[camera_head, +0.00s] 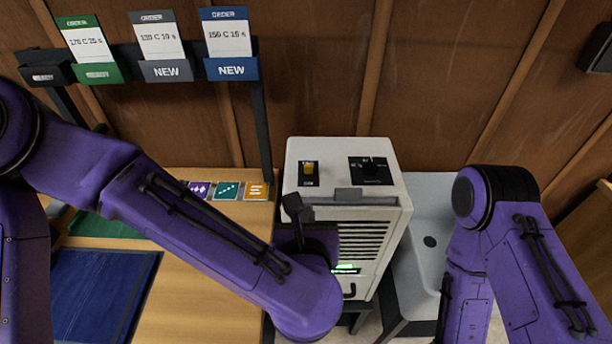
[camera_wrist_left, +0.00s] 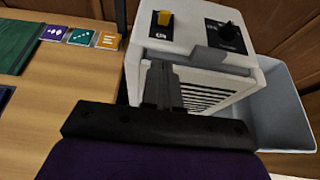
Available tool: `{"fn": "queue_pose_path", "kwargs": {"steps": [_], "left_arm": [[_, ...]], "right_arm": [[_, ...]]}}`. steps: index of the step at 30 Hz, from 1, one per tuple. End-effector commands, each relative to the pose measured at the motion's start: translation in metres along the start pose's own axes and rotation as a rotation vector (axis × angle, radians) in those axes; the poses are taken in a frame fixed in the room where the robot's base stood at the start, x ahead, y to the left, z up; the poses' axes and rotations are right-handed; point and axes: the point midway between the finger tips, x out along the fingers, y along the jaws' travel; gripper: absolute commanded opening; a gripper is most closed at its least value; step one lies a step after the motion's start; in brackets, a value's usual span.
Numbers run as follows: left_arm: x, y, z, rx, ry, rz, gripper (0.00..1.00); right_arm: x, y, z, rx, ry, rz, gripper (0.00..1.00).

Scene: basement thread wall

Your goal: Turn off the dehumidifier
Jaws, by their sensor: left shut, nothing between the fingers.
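The dehumidifier (camera_head: 385,210) is a white box with a slatted front, standing right of the wooden table. On its top are a yellow rocker switch (camera_head: 308,169) on a black plate and a black panel with a dial (camera_head: 371,171). A green display glows low on its front (camera_head: 346,268). My left gripper (camera_head: 296,205) is shut and empty, near the front left edge of the dehumidifier's top. In the left wrist view, the fingers (camera_wrist_left: 161,78) point toward the yellow switch (camera_wrist_left: 165,18), with a gap between. My right gripper is out of view.
A grey block (camera_head: 362,196) sits on the dehumidifier's front top edge. A pale basin (camera_head: 430,215) stands to its right, near my right arm. Cards with coloured holders (camera_head: 231,68) hang on a rack at the back left. Small coloured tiles (camera_head: 228,190) lie on the table.

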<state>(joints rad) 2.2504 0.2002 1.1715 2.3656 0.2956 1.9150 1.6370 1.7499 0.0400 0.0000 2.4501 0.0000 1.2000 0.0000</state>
Motion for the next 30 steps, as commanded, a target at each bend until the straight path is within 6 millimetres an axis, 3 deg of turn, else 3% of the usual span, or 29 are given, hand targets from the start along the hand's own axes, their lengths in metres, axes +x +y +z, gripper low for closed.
{"fn": "queue_pose_path", "kwargs": {"steps": [5,15,21,30], "left_arm": [[0.024,0.002,0.002,0.000,0.002,0.006,0.00],[0.098,0.003,0.002,-0.001,0.002,0.008,0.00],[0.118,0.002,0.025,-0.001,0.000,0.006,0.00],[0.126,0.002,0.028,-0.001,0.001,0.004,0.00]], "right_arm": [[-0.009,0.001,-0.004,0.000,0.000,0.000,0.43],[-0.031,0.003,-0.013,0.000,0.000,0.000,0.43],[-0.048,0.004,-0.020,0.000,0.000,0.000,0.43],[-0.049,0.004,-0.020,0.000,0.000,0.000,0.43]]}}
